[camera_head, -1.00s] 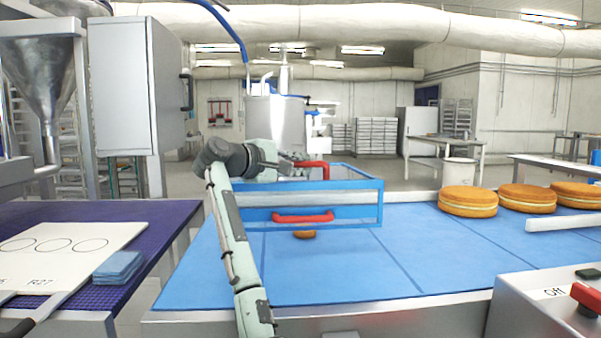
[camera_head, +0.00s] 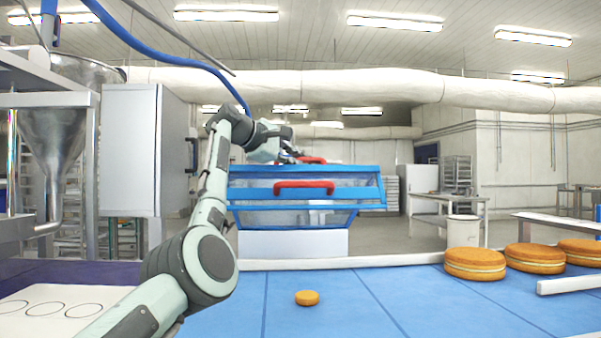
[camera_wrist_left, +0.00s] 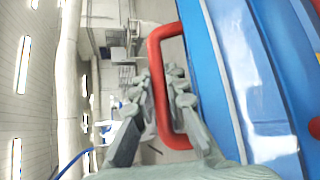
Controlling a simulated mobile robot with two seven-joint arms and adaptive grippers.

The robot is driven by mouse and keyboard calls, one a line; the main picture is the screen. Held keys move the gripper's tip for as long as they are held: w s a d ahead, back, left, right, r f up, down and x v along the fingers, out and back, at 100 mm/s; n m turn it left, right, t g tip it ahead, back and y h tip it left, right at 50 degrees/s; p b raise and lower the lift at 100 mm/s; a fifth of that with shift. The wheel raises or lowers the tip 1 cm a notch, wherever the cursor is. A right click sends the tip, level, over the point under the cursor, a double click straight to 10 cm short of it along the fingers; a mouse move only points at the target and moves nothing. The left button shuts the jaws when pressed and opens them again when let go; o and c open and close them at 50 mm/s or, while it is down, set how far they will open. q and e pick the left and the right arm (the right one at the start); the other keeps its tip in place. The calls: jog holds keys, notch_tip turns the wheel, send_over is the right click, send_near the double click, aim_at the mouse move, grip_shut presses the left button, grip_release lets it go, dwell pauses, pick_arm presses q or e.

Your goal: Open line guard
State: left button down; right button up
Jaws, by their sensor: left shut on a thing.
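The line guard (camera_head: 250,194) is a blue-framed clear cover, swung up and tilted above the far side of the blue belt. It has a red front handle (camera_head: 304,187) and a second red handle (camera_head: 312,160) on its top side. My left gripper (camera_head: 290,156) is at the top handle, partly hidden behind the guard's upper edge. In the left wrist view, my left gripper's fingers (camera_wrist_left: 162,105) are shut around the red bar (camera_wrist_left: 157,85), beside the blue frame (camera_wrist_left: 207,75). A small orange-brown round (camera_head: 307,298) lies uncovered on the belt. My right gripper is not in view.
Several large filled rounds (camera_head: 475,264) stand on the belt (camera_head: 400,300) at the right, near a white rail (camera_head: 572,284). A grey cabinet (camera_head: 131,150) and a steel hopper (camera_head: 52,140) stand at the left. The middle of the belt is mostly clear.

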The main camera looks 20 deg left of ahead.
pick_arm(q)
jog(key=shift+w+a+r, duration=0.2)
jog(key=shift+w+r, duration=0.15)
jog(key=shift+r, duration=0.1)
jog(key=shift+w+a+r, duration=0.15)
jog(key=shift+w+r, duration=0.15)
jog(key=shift+r, duration=0.15)
jog(key=c, duration=1.5)
grip_release()
jog(key=shift+c, duration=0.2)
jog(key=v, duration=1.2)
jog(key=shift+c, duration=0.4)
